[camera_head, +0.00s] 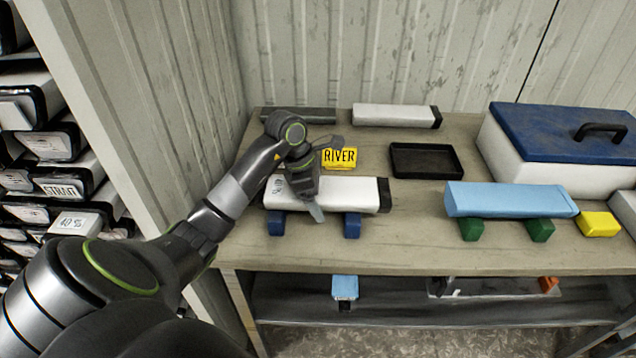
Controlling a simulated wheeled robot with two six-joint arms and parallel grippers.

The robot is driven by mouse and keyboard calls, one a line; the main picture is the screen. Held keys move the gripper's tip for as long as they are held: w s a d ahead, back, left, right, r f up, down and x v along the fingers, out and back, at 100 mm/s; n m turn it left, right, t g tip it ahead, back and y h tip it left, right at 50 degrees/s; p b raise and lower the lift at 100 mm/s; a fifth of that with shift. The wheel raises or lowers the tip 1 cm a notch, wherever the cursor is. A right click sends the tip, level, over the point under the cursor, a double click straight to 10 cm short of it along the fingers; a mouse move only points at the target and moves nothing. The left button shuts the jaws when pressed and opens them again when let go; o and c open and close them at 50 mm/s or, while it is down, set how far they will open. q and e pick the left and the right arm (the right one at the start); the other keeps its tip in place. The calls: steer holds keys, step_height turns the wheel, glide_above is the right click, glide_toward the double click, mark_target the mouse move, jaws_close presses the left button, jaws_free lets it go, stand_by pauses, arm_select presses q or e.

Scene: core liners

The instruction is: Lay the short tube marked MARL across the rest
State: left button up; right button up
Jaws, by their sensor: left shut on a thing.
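A white tube (350,192) with a dark right end lies level over two blue rest blocks (352,225), (276,223). It appears to sit on them, but I cannot tell whether its full weight is down. A small label (277,188) with dark writing shows near its left end, too small and turned to read surely. My left gripper (316,198) is shut on this tube left of its middle, with one finger visible down its front side. The other finger is hidden. My right gripper is out of view.
A light blue tube (508,200) lies on green blocks (470,230) at the right. Behind are a yellow RIVER block (339,158), a black tray (426,160), another white tube (393,115) and a dark grey tube (305,115). A blue-lidded box (560,130) fills the back right.

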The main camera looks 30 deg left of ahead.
arm_select(q)
steer(key=shift+f+b, duration=0.15)
steer(key=shift+b, duration=0.15)
steer(key=o, duration=1.5)
steer(key=shift+f, duration=0.1)
steer(key=o, duration=0.3)
steer(key=shift+r, duration=0.2)
steer(key=p+v, duration=0.4)
steer(key=v, duration=0.3)
steer(key=shift+s+a+r, duration=0.1)
steer(key=shift+r, duration=0.2)
